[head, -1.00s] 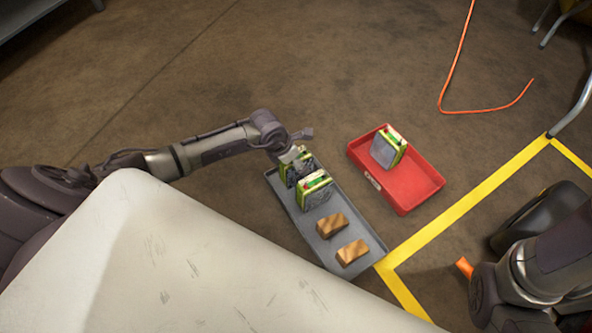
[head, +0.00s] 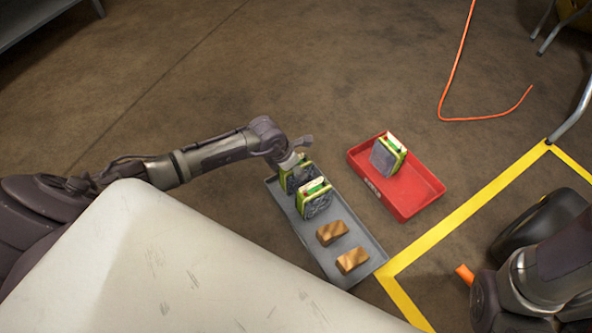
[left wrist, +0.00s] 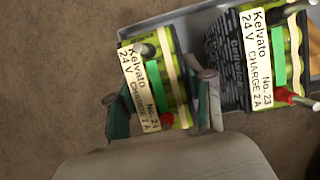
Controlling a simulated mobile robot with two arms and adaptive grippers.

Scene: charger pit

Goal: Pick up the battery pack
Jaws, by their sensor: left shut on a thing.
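My left gripper (head: 294,165) is at the far end of the grey tray (head: 307,243). It is shut on a green and dark battery pack (head: 291,182). In the left wrist view that pack (left wrist: 156,85) sits between the fingers, its "Kelvato 24 V" label and green stripe facing the camera. I cannot tell whether it is clear of the tray floor. A second similar pack (head: 315,199) stands beside it, apart from the fingers, and also shows in the left wrist view (left wrist: 262,60).
Two brown blocks (head: 332,232) (head: 352,260) lie in the grey tray's near half. A red tray (head: 416,195) to the right holds another battery pack (head: 386,157). Yellow floor tape (head: 470,217) and an orange cable (head: 485,118) lie farther right.

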